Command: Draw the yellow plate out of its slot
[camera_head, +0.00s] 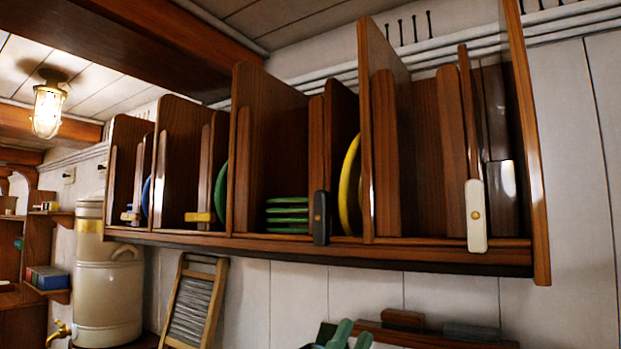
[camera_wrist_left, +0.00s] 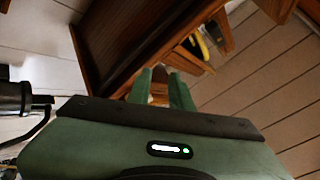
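The yellow plate (camera_head: 349,185) stands on edge in a slot of the wooden wall rack (camera_head: 300,242), partly hidden by the divider to its right. It also shows as a small yellow curve in the left wrist view (camera_wrist_left: 203,45). A black latch (camera_head: 321,218) with a brass knob stands upright at the divider left of the plate. My left gripper (camera_head: 350,335) shows its green fingertips at the bottom edge, below the rack and apart from the plate. In the left wrist view its fingers (camera_wrist_left: 160,88) are apart, with nothing seen held. My right gripper is not in view.
Several green plates (camera_head: 287,215) lie stacked in the compartment left of the black latch. A white latch (camera_head: 476,215) hangs upright at right; a yellow latch (camera_head: 200,217) lies level at left. A washboard (camera_head: 196,300) and a dark wooden ledge (camera_head: 430,338) are below.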

